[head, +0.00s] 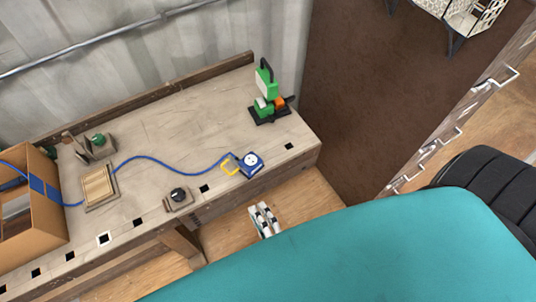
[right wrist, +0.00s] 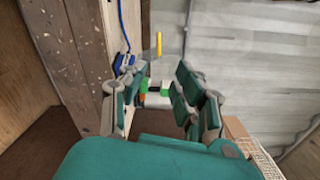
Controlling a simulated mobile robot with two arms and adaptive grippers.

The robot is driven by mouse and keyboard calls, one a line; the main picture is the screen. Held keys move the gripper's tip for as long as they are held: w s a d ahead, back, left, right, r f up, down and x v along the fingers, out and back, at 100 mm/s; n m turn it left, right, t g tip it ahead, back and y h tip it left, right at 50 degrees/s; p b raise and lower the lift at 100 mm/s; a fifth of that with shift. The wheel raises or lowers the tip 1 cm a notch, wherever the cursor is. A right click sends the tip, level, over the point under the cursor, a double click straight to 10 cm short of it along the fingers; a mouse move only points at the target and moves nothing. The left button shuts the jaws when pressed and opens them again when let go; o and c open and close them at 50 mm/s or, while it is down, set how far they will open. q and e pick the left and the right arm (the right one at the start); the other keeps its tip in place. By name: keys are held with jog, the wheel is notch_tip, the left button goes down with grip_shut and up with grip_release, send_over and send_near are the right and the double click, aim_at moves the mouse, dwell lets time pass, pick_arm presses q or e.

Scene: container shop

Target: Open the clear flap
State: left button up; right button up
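A blue socket box (head: 251,161) with a round white face lies near the front edge of the workbench. A yellow-edged flap (head: 230,165) stands out from its left side; its clear part is too small to make out in the head view. In the right wrist view the blue box (right wrist: 122,63) is at the upper left, and the flap's yellow edge (right wrist: 158,45) is at the upper middle, beyond the fingertips. My right gripper (head: 264,218) is just off the bench's front edge, partly hidden by my teal arm. In the right wrist view its fingers (right wrist: 155,92) are spread and empty.
A blue cable (head: 150,158) crosses the workbench (head: 165,143) to the box. A green and orange device (head: 267,98) stands at the bench's right end. A cardboard box (head: 45,205), a wooden block (head: 98,188) and a small black-knobbed piece (head: 178,196) are further left.

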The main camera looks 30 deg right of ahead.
jog(key=shift+s+d, duration=0.1)
jog(key=shift+s, duration=2.2)
jog(key=shift+p, duration=0.35)
